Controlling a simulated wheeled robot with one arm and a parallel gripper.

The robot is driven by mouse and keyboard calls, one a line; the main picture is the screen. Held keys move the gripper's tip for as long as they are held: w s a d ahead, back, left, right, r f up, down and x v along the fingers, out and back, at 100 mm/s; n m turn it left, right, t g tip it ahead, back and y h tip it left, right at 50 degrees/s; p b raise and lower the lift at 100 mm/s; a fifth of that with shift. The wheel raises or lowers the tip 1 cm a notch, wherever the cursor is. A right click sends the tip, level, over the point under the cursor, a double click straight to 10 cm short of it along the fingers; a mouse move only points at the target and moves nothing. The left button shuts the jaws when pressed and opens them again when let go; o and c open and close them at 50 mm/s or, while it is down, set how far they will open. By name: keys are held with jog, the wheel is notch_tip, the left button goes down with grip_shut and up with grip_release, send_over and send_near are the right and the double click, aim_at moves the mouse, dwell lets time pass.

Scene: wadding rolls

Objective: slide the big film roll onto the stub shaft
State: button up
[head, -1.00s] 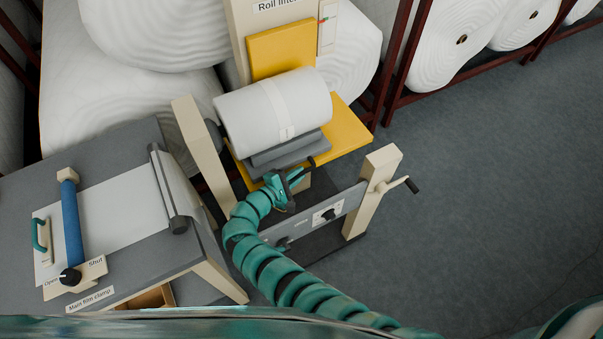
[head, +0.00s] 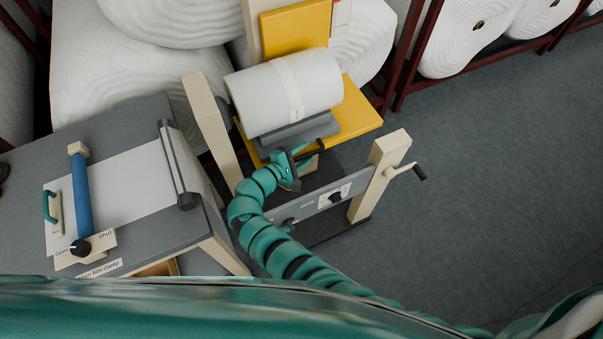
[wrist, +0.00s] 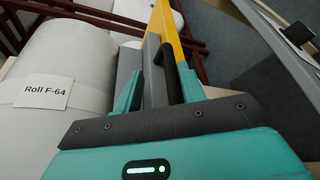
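The big film roll (head: 280,92), white with a paper band, lies on a grey cradle (head: 292,132) on the yellow roll lifter (head: 357,112). In the wrist view the roll (wrist: 65,65) bears a "Roll F-64" label. The roll's left end faces a beige post (head: 210,120). Something dark shows between post and roll; I cannot tell whether it is the stub shaft. My gripper (head: 296,165) is below the roll, at a black handle (head: 314,147). In the wrist view the fingers (wrist: 160,80) stand apart on either side of the black handle (wrist: 171,75). The roll is not in my gripper.
A grey panel with a knob (head: 335,196) joins the posts; the right post (head: 385,165) has a crank (head: 405,173). A grey table (head: 140,118) with a blue-bar film clamp (head: 82,195) stands left. Large wadding rolls (head: 175,20) fill the back. The floor at right (head: 490,190) is clear.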

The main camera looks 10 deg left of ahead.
jog(key=shift+a+r, duration=0.1)
jog(key=shift+r, duration=0.75)
jog(key=s+d+r+b, duration=0.2)
jog(key=s+r+b, duration=0.1)
jog(key=s+r, duration=0.6)
jog(key=s, duration=0.4)
jog(key=shift+s+d+r, duration=0.2)
jog(key=shift+s+d, duration=0.1)
jog(key=shift+s, duration=0.1)
